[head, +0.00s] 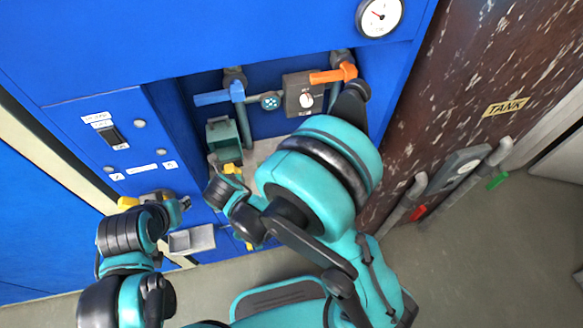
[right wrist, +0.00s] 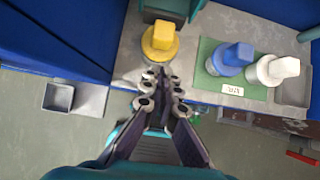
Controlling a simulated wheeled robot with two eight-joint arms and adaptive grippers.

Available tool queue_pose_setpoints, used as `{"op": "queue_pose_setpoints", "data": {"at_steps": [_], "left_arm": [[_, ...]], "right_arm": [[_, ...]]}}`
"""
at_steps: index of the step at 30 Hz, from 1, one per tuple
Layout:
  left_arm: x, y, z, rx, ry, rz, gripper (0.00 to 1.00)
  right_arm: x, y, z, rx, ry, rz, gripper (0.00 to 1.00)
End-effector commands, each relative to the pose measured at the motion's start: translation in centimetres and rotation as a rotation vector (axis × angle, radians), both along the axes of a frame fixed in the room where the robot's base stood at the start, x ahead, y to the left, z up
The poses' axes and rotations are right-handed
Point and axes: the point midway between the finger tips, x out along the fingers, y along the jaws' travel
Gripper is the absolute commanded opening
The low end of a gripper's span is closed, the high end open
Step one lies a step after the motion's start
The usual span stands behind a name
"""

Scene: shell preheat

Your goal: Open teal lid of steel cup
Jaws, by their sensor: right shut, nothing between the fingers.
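I cannot make out a steel cup with a teal lid in either view. A teal box-like fixture (head: 222,138) stands in the blue recess, and a teal edge (right wrist: 172,9) shows at the top of the right wrist view. My right gripper (right wrist: 161,84) is shut and empty, its fingertips just short of a yellow-capped object (right wrist: 160,40) at the counter edge. In the head view my right arm hides much of the counter. My left gripper (head: 180,202) is by the blue front panel, too small to tell if open or shut.
A blue-capped object (right wrist: 230,60) and a white-capped one (right wrist: 277,69) stand right on the counter. A grey open tray (head: 191,240) juts from the front. Blue (head: 218,98) and orange (head: 333,74) pipe handles and a dial box (head: 304,94) line the recess.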

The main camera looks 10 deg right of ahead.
Motion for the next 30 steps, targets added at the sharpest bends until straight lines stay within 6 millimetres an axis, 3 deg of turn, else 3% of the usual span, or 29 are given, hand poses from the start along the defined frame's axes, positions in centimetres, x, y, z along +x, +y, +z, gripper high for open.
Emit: {"op": "queue_pose_setpoints", "data": {"at_steps": [3, 19, 30], "left_arm": [[0.0, 0.0, 0.0, 0.000, 0.000, 0.000, 0.31], [0.0, 0.0, 0.0, 0.000, 0.000, 0.000, 0.31], [0.0, 0.0, 0.0, 0.000, 0.000, 0.000, 0.31]], "right_arm": [[-1.5, 0.2, -0.3, 0.000, 0.000, 0.005, 0.00], [-6.7, 0.0, 7.2, -0.002, 0.001, 0.004, 0.00], [-5.9, -7.2, 10.1, 0.410, 0.021, -0.587, 0.00]]}}
